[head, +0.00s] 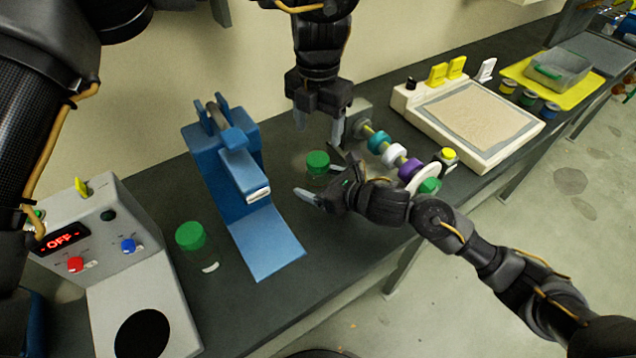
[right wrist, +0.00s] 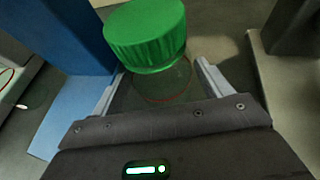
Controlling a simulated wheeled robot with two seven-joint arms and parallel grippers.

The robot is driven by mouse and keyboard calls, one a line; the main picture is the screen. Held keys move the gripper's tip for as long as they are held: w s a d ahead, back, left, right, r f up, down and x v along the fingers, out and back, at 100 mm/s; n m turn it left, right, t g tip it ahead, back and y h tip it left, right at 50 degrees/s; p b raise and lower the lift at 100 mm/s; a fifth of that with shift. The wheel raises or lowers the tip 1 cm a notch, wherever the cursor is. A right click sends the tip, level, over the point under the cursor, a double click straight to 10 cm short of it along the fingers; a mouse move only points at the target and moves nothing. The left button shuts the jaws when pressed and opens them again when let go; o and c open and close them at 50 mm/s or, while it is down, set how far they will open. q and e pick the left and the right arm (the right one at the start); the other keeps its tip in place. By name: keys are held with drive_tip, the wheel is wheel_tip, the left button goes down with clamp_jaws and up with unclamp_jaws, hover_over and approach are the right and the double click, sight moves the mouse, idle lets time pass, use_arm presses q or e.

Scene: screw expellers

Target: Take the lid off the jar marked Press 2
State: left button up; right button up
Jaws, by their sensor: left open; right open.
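A clear jar with a ribbed green lid (head: 318,160) stands on the dark bench, right of the blue press. In the right wrist view this green lid (right wrist: 145,35) is close, with the clear jar body (right wrist: 165,82) between the fingers. My right gripper (head: 318,173) is open, its fingers on either side of the jar; contact cannot be told. My left gripper (head: 320,135) is open and empty, pointing down above and behind the jar. A second green-lidded jar (head: 191,236) stands left of the press. No Press 2 marking is readable on either jar.
The blue press (head: 228,178) stands close left. A shaft with coloured rings (head: 392,155) lies right of the jar. Further right are a pale tray device (head: 475,112) and a yellow tray (head: 583,88). A control box reading OFF (head: 88,235) is at left.

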sight(319, 159)
use_arm(q)
drive_tip(key=shift+w+f, duration=0.3)
drive_tip(key=shift+w, duration=0.2)
use_arm(e)
drive_tip(key=shift+w+f, duration=0.25)
drive_tip(key=shift+w, duration=0.2)
drive_tip(key=shift+c, duration=2.8)
use_arm(q)
drive_tip(key=shift+s+r, duration=0.2)
drive_tip(key=shift+s, duration=0.05)
use_arm(e)
drive_tip(key=shift+s+r, duration=0.15)
drive_tip(key=shift+s, duration=0.1)
drive_tip(key=c, duration=0.7)
use_arm(q)
drive_tip(key=shift+w+f, duration=0.1)
use_arm(e)
drive_tip(key=shift+w, duration=0.15)
clamp_jaws()
use_arm(q)
drive_tip(key=shift+m, duration=1.2)
drive_tip(key=shift+s+d+m, duration=0.15)
drive_tip(key=shift+s+m, duration=0.05)
drive_tip(key=shift+m, duration=0.8)
drive_tip(key=shift+f, duration=3.9)
drive_tip(key=shift+c, duration=0.2)
